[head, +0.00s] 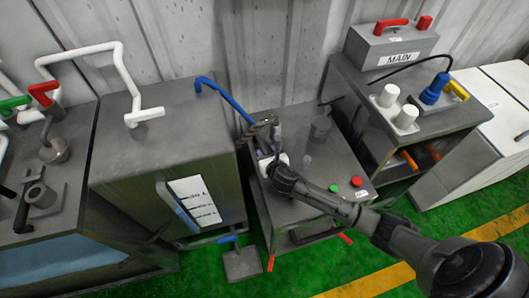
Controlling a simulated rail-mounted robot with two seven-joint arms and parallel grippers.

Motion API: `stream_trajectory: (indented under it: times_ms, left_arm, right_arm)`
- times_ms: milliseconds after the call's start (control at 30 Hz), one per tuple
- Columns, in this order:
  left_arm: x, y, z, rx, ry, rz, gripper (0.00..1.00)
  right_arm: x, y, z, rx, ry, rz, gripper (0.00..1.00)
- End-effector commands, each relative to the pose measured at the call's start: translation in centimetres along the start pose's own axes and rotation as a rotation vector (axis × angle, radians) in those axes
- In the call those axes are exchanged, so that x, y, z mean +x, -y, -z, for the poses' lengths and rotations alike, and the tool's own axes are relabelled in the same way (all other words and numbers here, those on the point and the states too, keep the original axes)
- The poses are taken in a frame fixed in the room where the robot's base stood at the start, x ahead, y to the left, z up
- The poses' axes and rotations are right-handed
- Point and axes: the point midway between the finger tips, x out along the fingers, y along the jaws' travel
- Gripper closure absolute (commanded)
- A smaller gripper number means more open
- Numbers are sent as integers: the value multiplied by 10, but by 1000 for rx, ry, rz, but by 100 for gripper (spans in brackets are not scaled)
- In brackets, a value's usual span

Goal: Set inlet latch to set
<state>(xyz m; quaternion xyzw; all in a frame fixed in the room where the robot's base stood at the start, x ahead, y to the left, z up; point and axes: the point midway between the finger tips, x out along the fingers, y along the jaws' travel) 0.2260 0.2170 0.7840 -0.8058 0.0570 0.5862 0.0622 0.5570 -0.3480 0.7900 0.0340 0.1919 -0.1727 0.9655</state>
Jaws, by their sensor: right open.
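My right arm comes in from the lower right and reaches over the small grey middle bench. My right gripper (266,132) is over the back left corner of that bench (310,205), close to the end of a blue pipe (230,103). Its jaws are apart, and I see nothing clearly held between them. I cannot pick out the inlet latch with certainty; the wrist and fingers cover that corner. My left gripper is not in view.
A MAIN box (390,45) with a red handle stands at the back right. A large grey tank (165,150) stands left. Green floor shows in front.

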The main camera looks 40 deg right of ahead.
Motion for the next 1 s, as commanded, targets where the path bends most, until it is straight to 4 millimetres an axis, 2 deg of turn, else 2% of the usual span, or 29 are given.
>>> stream_trajectory:
  times_ms: [100, 233, 633, 1000]
  left_arm:
    - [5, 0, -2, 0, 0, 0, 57]
    - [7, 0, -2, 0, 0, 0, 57]
    - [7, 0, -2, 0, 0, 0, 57]
    - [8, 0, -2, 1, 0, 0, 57]
  right_arm:
    - [12, 0, 1, 2, 0, 2, 57]
    - [19, 0, 1, 1, 0, 1, 57]
    - [22, 0, 0, 1, 0, 0, 58]
    - [22, 0, 0, 1, -1, 0, 94]
